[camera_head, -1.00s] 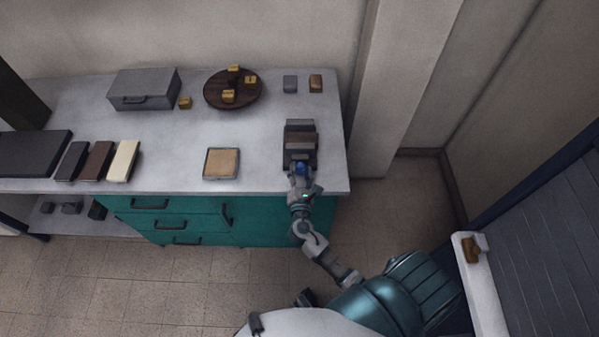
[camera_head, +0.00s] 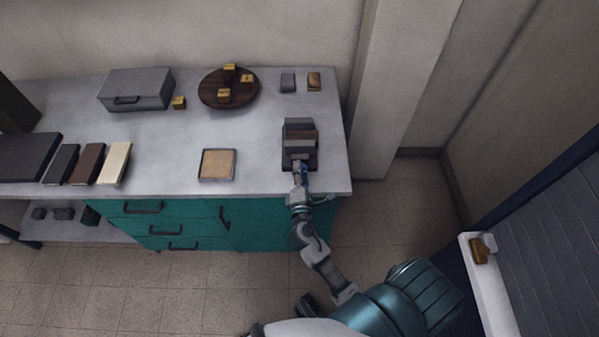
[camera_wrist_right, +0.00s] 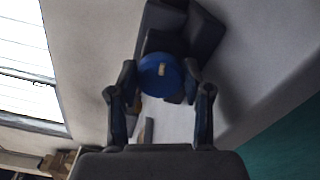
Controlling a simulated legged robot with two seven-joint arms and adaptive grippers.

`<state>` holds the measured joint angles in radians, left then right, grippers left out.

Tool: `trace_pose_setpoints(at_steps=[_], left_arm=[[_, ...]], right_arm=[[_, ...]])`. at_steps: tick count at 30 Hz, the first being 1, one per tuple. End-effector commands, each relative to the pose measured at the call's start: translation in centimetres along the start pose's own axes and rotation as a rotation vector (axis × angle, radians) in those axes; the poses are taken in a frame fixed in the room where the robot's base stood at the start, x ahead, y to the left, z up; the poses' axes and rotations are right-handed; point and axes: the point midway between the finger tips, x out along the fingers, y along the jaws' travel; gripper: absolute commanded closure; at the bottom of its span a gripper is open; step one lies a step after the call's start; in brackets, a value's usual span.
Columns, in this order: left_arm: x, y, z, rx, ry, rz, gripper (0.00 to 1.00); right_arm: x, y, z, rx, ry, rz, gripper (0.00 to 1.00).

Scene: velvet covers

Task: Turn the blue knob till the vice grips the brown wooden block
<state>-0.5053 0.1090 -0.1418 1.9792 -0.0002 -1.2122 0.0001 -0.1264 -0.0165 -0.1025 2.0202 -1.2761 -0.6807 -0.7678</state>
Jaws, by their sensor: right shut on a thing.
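The grey vice (camera_head: 299,125) stands near the right front edge of the worktop. The brown wooden block (camera_head: 309,137) shows as a brown strip between its grey parts; I cannot tell whether both jaws touch it. The blue knob (camera_head: 304,171) is at the vice's front end, mostly hidden by my right gripper (camera_head: 301,170). In the right wrist view the round blue knob (camera_wrist_right: 157,83) has a small pale mark, and my right gripper (camera_wrist_right: 160,72) has one finger on each side of it, shut on it.
A tan square in a grey frame (camera_head: 217,165) lies left of the vice, with clear worktop between. Behind are a round brown board (camera_head: 212,98) with yellow blocks, a grey case (camera_head: 135,90) and two small blocks (camera_head: 288,82). A wall pillar (camera_head: 395,90) stands just right.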

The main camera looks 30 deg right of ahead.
Motion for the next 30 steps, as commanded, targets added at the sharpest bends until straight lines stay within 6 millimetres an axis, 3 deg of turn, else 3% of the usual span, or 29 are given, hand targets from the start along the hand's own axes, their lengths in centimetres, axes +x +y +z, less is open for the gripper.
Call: trace_pose_setpoints(at_steps=[15,16,19,30], left_arm=[[-0.3,0.01,-0.02,0.0,-0.002,0.0,1.0],[-0.3,0.01,-0.02,0.0,-0.002,0.0,1.0],[-0.29,0.02,-0.02,0.0,-0.002,0.0,1.0],[-0.3,-0.11,-0.18,-0.001,0.002,-0.001,1.0]], right_arm=[[-0.01,-0.17,0.07,0.019,-0.002,-0.004,0.86],[-0.01,-0.18,0.07,0.019,-0.002,-0.004,0.49],[-0.01,-0.17,0.05,0.019,-0.002,-0.004,0.26],[-0.62,-0.18,-0.02,0.018,0.0,-0.003,0.26]])
